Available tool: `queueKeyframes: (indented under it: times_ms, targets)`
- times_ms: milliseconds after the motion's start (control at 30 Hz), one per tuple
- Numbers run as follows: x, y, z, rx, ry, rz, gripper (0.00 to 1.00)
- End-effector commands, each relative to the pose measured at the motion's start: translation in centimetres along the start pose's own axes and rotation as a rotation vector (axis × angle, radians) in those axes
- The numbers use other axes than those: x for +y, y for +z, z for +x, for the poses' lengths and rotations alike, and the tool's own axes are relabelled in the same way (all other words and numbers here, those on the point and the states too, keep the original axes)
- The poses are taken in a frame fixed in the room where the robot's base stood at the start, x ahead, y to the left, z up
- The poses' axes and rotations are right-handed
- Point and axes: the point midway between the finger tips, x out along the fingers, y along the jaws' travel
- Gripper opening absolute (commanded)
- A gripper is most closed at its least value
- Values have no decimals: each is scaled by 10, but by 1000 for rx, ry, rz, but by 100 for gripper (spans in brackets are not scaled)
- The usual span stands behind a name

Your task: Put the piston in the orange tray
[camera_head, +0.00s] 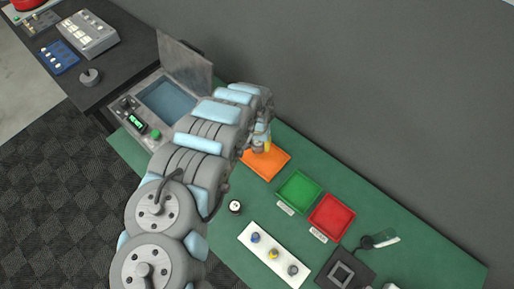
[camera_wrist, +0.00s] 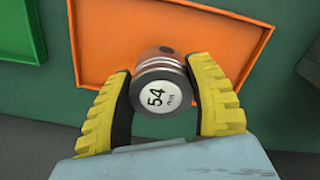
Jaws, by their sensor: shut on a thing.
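In the wrist view the piston shows in front of the orange tray (camera_wrist: 235,38). In the head view the orange tray (camera_head: 278,168) lies on the green bench, and my gripper (camera_head: 259,145) is over its upper left part. Whether the piston touches the tray floor cannot be told.
A green tray (camera_head: 299,190) and a red tray (camera_head: 332,217) lie to the right. A white strip (camera_head: 262,266) holds small coloured parts, with a small round part (camera_head: 235,207) nearby. A machine with an open lid (camera_head: 186,68) stands left of the arm.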

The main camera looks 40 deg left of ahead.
Motion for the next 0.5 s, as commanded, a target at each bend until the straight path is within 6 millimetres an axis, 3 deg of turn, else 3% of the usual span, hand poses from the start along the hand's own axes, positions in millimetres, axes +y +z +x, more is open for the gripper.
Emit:
queueKeyframes:
  times_ms: [267, 500]
  targets:
    - [-2, -5, 6, 3, -1, -1, 16]
    - [-3, -6, 25, -1, -1, -3, 16]
